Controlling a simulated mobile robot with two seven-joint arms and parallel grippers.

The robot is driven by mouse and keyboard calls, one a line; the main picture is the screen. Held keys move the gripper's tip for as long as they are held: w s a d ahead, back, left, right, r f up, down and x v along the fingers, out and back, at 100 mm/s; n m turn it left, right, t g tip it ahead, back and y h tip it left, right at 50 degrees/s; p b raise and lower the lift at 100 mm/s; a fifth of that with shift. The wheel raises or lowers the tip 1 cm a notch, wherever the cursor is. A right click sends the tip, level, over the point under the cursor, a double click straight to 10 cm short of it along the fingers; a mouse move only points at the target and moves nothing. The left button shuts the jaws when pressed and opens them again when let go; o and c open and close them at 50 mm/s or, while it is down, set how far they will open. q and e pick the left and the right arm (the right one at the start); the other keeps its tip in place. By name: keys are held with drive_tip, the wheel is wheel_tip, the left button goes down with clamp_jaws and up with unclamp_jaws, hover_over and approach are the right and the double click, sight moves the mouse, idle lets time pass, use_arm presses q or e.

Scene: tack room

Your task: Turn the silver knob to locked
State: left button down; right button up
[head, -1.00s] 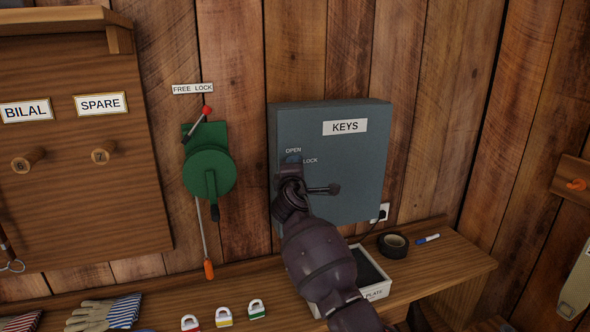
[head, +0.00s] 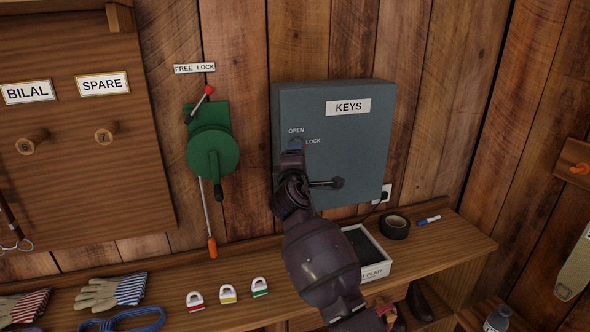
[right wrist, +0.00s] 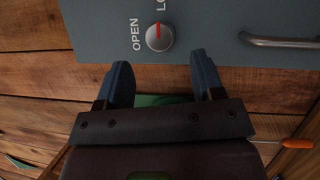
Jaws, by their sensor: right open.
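The silver knob (right wrist: 160,37) sits on the grey key cabinet (right wrist: 215,20) in the right wrist view. Its red line points up the picture, toward the partly cut-off LOCK label and not toward OPEN at its left. My right gripper (right wrist: 163,82) is open and empty, its two blue fingers apart just short of the knob. In the head view my right gripper (head: 293,150) is at the left part of the cabinet (head: 365,150), just below the OPEN label, and hides the knob. My left gripper is out of view.
A cabinet handle (right wrist: 280,41) shows in the right wrist view. A green crank device (head: 213,153) hangs left of the cabinet. Below, the shelf (head: 440,250) holds a white tray (head: 377,268), black tape (head: 395,226), a marker, small padlocks and gloves (head: 110,291).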

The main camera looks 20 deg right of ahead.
drive_tip(key=shift+v, duration=2.75)
drive_tip(key=s+d+f+m+g+y, duration=0.2)
drive_tip(key=s+d+f+m, duration=0.1)
drive_tip(key=s+f, duration=0.9)
drive_tip(key=s+d+f+m+g+y, duration=0.2)
drive_tip(key=s+f+m, duration=0.4)
drive_tip(key=s+f, duration=0.6)
drive_tip(key=s+d+f+m+g+y, duration=0.2)
drive_tip(key=s+d+f+m, duration=0.2)
drive_tip(key=s+f, duration=0.8)
drive_tip(key=shift+s+m+g, duration=0.3)
drive_tip(key=shift+s+m, duration=0.3)
drive_tip(key=shift+s, duration=0.5)
